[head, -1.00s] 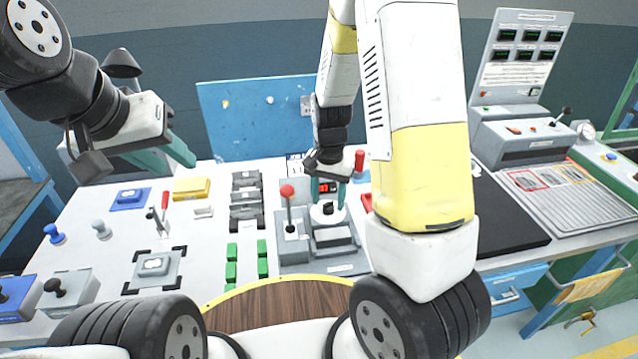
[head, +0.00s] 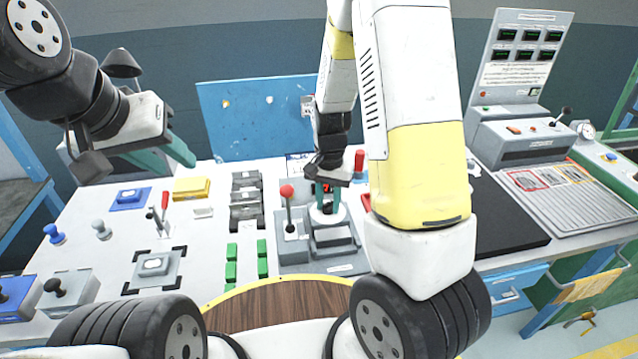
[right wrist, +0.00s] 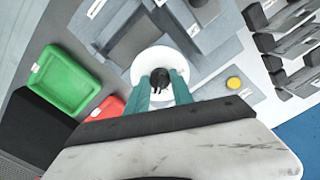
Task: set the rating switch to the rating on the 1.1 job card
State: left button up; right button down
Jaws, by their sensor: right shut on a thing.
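The rating switch is a black knob (right wrist: 160,84) on a round white dial (right wrist: 149,60), seen in the right wrist view. In the head view the white dial (head: 328,216) sits on a grey unit near the middle of the bench. My right gripper (right wrist: 161,90) is shut on the black knob, a teal finger on each side. In the head view my right gripper (head: 328,205) points down onto the dial and partly hides the knob. My left gripper (head: 185,152) is raised over the left of the bench, away from the switch. Any dial markings are too small to read.
A lever with a red ball (head: 287,190) stands just left of the dial. A red digital display (head: 326,187) is behind the gripper. Green blocks (head: 231,262) lie to the left. Cards (head: 545,178) lie on a ribbed tray at the right. A green tray (right wrist: 65,80) is near the knob.

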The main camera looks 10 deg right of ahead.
jog(key=n, duration=0.3)
jog(key=shift+n, duration=2.2)
jog(key=c, duration=1.1)
grip_release()
jog(key=shift+r, duration=0.1)
